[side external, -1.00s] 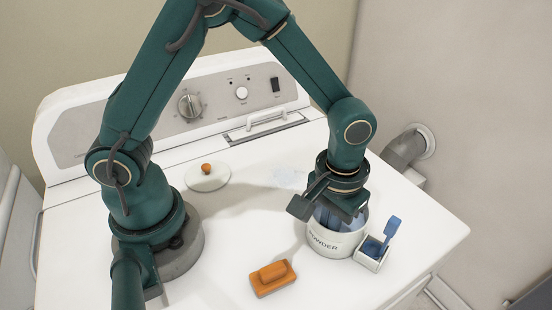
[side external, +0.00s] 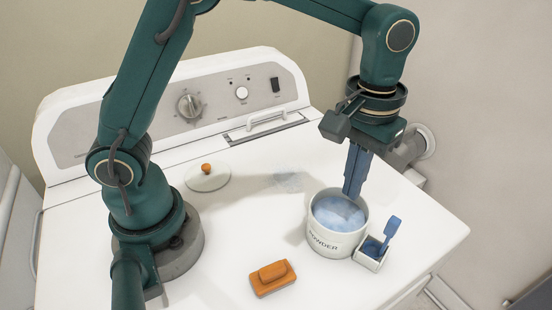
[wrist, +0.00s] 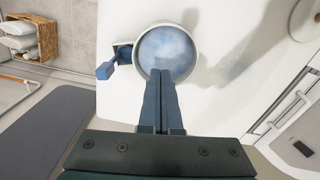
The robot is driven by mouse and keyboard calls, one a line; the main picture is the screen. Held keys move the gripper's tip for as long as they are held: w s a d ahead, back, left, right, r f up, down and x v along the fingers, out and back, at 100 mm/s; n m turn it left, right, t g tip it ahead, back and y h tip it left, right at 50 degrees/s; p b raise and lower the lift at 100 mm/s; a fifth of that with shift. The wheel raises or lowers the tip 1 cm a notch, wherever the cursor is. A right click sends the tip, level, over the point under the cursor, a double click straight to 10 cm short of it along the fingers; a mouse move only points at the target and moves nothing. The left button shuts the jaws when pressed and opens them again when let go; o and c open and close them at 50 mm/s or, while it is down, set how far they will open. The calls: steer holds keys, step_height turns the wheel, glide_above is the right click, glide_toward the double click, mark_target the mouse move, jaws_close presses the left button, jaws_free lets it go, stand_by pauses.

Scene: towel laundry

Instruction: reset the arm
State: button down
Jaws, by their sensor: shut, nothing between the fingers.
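My gripper (side external: 351,192) points straight down with its blue fingers together and nothing between them. Its tips are at the back rim of the white powder tub (side external: 331,240), around rim height or a little above in the side view; I cannot tell whether they touch it. In the wrist view the closed fingers (wrist: 160,82) overlap the near edge of the tub's round opening (wrist: 193,43). The tub is open and holds pale blue powder.
A small white holder (side external: 370,263) with a blue scoop (side external: 391,229) stands at the tub's right. A lid with an orange knob (side external: 208,178) and an orange soap block (side external: 272,278) lie on the white washer top (side external: 230,240). The control panel (side external: 190,95) rises behind.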

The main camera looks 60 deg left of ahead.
steer(key=s+a+r+n+t, duration=0.1)
steer(key=s+a+r+t, duration=0.35)
steer(key=a+r, duration=0.35)
steer(key=s+a+f+m+t, duration=0.1)
steer(key=s+f+m, duration=0.2)
steer(key=s, duration=0.5)
steer(key=shift+a, duration=0.35)
